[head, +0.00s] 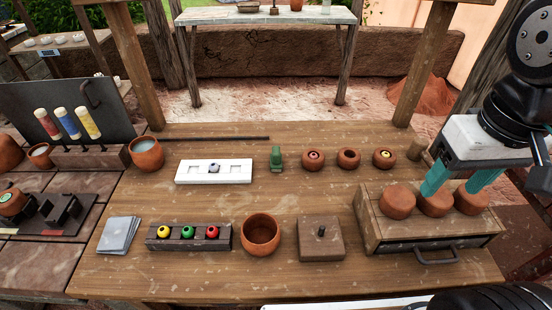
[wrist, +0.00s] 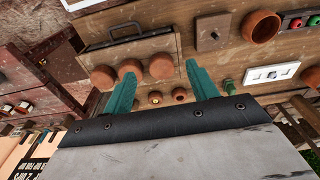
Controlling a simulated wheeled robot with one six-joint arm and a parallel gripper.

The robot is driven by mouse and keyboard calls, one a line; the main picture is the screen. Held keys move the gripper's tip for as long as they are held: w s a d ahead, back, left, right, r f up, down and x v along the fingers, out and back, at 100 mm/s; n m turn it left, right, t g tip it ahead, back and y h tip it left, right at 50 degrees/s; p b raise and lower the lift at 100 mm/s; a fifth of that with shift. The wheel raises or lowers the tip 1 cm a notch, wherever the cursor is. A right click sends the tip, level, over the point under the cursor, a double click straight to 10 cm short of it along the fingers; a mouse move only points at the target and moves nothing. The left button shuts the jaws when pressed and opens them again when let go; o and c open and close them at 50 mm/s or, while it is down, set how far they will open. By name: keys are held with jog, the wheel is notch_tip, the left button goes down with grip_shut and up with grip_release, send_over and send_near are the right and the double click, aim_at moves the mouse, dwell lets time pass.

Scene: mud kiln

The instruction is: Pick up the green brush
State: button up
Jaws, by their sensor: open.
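The green brush (head: 276,157) is a small green piece standing on the wooden table, between the white tray and the row of small clay pots. In the wrist view the green brush (wrist: 228,86) shows small, to the right of the fingers. My gripper (head: 453,188) is at the right side of the table, well to the right of the brush, near the clay balls on the drawer box. Its two teal fingers are apart with nothing held between them. In the wrist view my gripper (wrist: 160,72) has its fingers spread in front of the clay balls.
The drawer box (head: 372,228) with clay balls stands under my gripper. Small clay pots (head: 348,158) line up between it and the brush. A white tray (head: 190,180) lies left of the brush, and a dark rod (head: 215,138) behind. Table in front of the brush is bare.

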jog(key=w+a+f+n+g, duration=0.1)
jog(key=w+a+f, duration=0.25)
jog(key=w, duration=0.25)
jog(key=w+a+f+n+g, duration=0.1)
jog(key=w+a+f+g, duration=0.15)
jog(key=w+a, duration=0.3)
jog(key=m+t, duration=0.2)
jog(key=t, duration=0.2)
send_over(276, 150)
jog(key=s, duration=0.1)
notch_tip(276, 150, down, 11)
jog(key=shift+a+f, duration=0.15)
jog(key=shift+f, duration=0.05)
jog(key=shift+s+f, duration=0.1)
jog(key=shift+f, duration=0.15)
jog(key=f, duration=0.3)
jog(key=w+f, duration=0.1)
jog(key=f, duration=0.3)
jog(key=shift+w+f, duration=0.1)
jog(key=shift+w, duration=0.1)
jog(key=c, duration=1.1)
